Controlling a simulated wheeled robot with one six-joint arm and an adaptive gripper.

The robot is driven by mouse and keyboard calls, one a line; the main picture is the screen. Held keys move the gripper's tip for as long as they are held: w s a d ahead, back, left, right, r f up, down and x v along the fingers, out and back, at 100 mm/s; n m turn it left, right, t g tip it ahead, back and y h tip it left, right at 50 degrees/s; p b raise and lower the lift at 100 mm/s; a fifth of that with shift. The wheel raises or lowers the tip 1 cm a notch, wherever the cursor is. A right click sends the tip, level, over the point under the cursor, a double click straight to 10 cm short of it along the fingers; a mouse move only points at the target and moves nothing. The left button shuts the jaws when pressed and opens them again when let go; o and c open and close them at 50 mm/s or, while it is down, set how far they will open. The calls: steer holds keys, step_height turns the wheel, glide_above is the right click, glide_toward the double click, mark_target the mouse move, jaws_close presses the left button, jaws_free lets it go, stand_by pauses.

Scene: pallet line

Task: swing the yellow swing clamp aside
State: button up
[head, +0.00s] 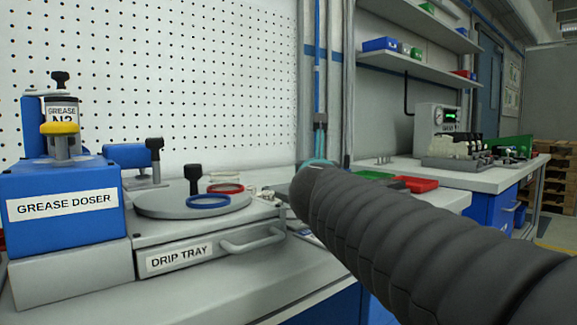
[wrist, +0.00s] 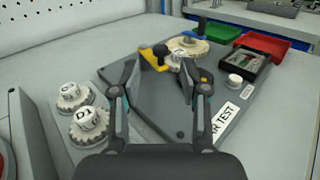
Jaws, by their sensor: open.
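In the wrist view the yellow swing clamp (wrist: 151,59) with a dark knob lies at the far side of a dark grey fixture plate (wrist: 160,104). A small white-topped part stands just right of it, partly behind my right finger. My gripper (wrist: 159,70) is open and over the plate. Its two fingers are apart, with the clamp beyond and between the tips. I cannot tell whether either finger touches the clamp. In the head view my dark ribbed arm hides the clamp and my gripper.
White-topped gears (wrist: 88,121) stand left of the plate. The grease doser (head: 65,205) and drip tray (head: 180,257) stand at left.

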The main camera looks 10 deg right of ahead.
steer(key=shift+v, duration=2.3)
